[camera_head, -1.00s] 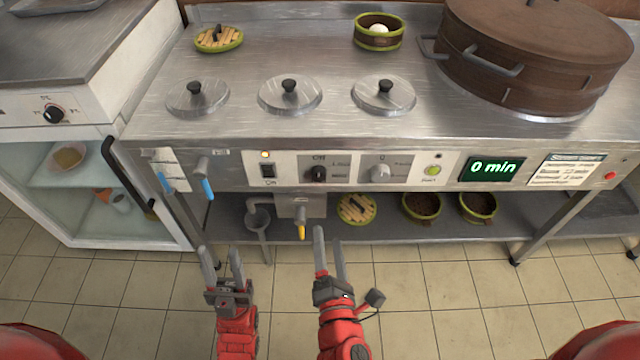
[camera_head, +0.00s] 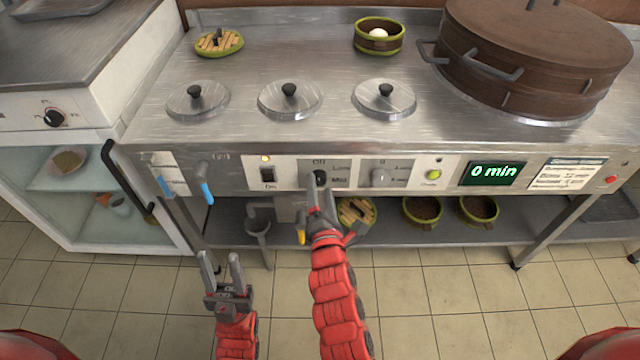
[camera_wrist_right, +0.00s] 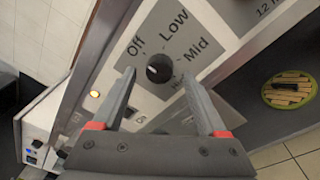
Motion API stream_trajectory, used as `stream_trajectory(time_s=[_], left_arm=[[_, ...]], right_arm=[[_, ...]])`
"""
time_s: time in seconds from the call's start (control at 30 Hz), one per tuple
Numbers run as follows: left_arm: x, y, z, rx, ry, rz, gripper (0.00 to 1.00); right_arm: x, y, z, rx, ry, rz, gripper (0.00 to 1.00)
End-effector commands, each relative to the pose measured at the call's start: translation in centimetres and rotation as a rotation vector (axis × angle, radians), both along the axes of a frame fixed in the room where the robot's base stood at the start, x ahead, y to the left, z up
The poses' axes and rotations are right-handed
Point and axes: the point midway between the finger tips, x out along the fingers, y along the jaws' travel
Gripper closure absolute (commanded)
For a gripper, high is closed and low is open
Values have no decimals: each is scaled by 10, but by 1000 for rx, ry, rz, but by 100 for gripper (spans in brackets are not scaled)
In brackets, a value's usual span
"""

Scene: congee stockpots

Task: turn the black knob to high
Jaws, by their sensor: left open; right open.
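The black knob (camera_head: 319,177) sits on the front panel of the steel counter, on a grey plate marked Off, Low and Mid. In the right wrist view the knob (camera_wrist_right: 159,68) shows between and beyond my two fingertips, with the lowest label partly hidden by a finger. My right gripper (camera_head: 320,185) is open in front of the knob, one finger on each side; I cannot tell whether they touch it. The right gripper (camera_wrist_right: 163,75) holds nothing. My left gripper (camera_head: 222,262) is open and empty, low above the floor to the left.
A black switch (camera_head: 268,174) with a lit lamp is left. A shelf (camera_head: 385,230) runs below.

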Motion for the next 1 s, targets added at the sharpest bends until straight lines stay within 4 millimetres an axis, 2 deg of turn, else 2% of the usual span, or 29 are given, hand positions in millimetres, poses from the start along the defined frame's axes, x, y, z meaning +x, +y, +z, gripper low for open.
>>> stream_trajectory(time_s=[0.13,0.43,0.83,0.87,1.0], left_arm=[[0,0,0,0,0,0,55],[0,0,0,0,0,0,55],[0,0,0,0,0,0,55],[0,0,0,0,0,0,55],[0,0,0,0,0,0,55]], right_arm=[[11,0,2,1,-3,-1,25],[13,1,1,0,-3,-1,25],[13,1,1,0,-2,0,97],[13,1,1,0,-2,0,100],[13,1,1,1,-2,0,100]])
